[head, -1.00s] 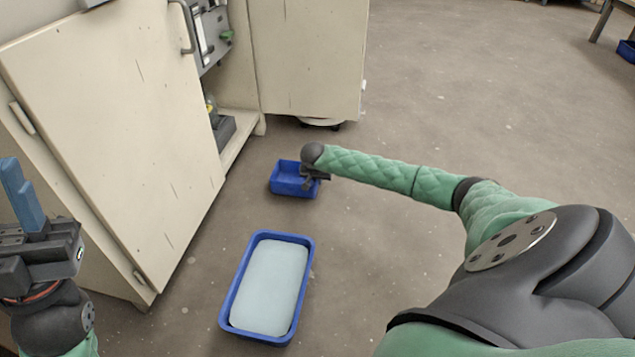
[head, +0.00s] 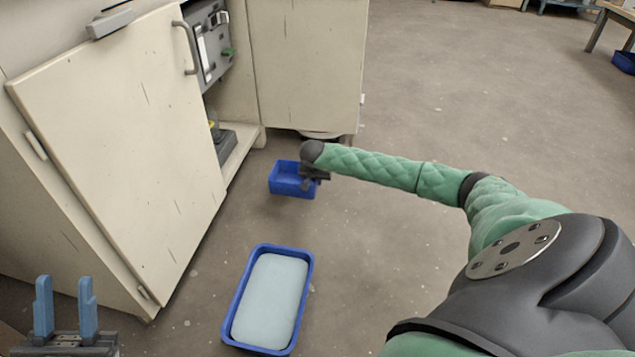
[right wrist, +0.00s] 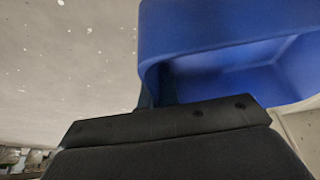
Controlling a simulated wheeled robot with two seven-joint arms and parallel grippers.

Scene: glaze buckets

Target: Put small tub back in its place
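The small blue tub (head: 290,182) is in the middle of the head view, in front of the cabinet. It looks empty. My right gripper (head: 311,176) is at its right side, small and dark in this view. In the right wrist view the blue tub (right wrist: 230,35) fills the upper right, its wall right at the fingers, and the gripper appears shut on that wall. The fingertips are mostly hidden. I cannot tell how high the tub is above the floor. My left gripper (head: 65,308) is open and empty at the lower left, its blue fingers pointing up.
A larger blue tub (head: 237,325) with pale blue contents stands on the floor at the lower middle. A cream cabinet door (head: 125,140) stands open at the left, with a shelf (head: 240,155) behind it. Another door (head: 310,70) is beyond.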

